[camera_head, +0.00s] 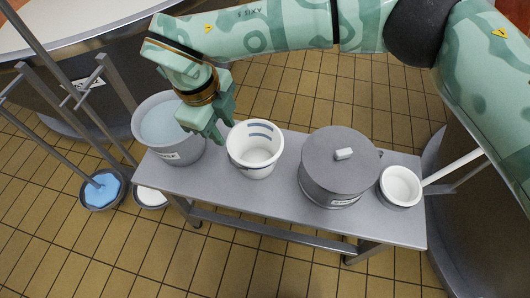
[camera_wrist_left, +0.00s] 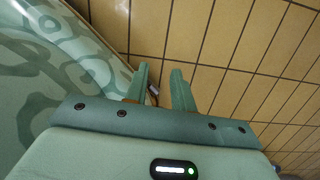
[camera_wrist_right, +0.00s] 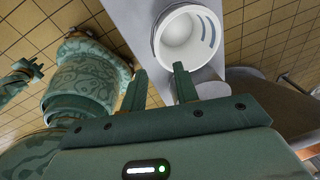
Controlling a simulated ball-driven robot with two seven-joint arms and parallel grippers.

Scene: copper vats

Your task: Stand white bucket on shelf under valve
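The white bucket (camera_head: 257,168), with grey-blue bars inside its wall, stands upright and empty on the grey bench. It also shows just beyond the fingertips in the right wrist view (camera_wrist_right: 188,40). My right gripper (camera_head: 212,132) is open and empty, fingers down, above the bench just left of the bucket; I cannot tell whether a finger touches its rim. My left gripper (camera_wrist_left: 160,68) is open over tiled floor; a small dark thing between its fingers is too small to name. It is outside the head view. I cannot make out the shelf or the valve.
The bench (camera_head: 283,193) also holds a grey tub of pale liquid (camera_head: 160,126), a lidded grey pot (camera_head: 341,168) and a small white pan (camera_head: 401,186). Dark vats stand at both sides. A bowl of blue stuff (camera_head: 103,189) is on the floor at left.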

